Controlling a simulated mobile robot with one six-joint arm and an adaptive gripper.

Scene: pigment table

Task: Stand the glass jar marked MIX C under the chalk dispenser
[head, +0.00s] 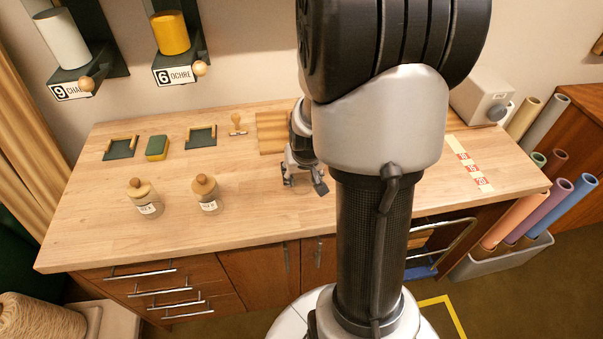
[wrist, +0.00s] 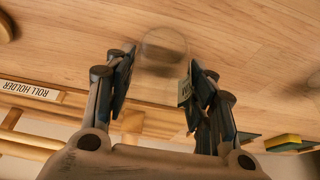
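The chalk dispenser (head: 62,42) is at the upper left of the head view, a white cylinder on a dark wall bracket with a sign reading 9 CHA. Two glass jars with cork-coloured stoppers stand upright on the table, a left jar (head: 145,200) and a right jar (head: 207,195). Their label letters are too small to read surely. My gripper (head: 303,183) is low over the table, right of both jars. In the wrist view its fingers (wrist: 155,75) are apart. A faint, round, glassy thing (wrist: 163,45) shows near the fingertips; I cannot tell whether it is a jar.
The ochre dispenser (head: 170,35) hangs right of the chalk one. Dark trays (head: 121,148), a green-yellow sponge (head: 157,147), a stamp (head: 237,125) and a wooden rack (head: 272,132) line the table's back. My arm hides the table's middle right.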

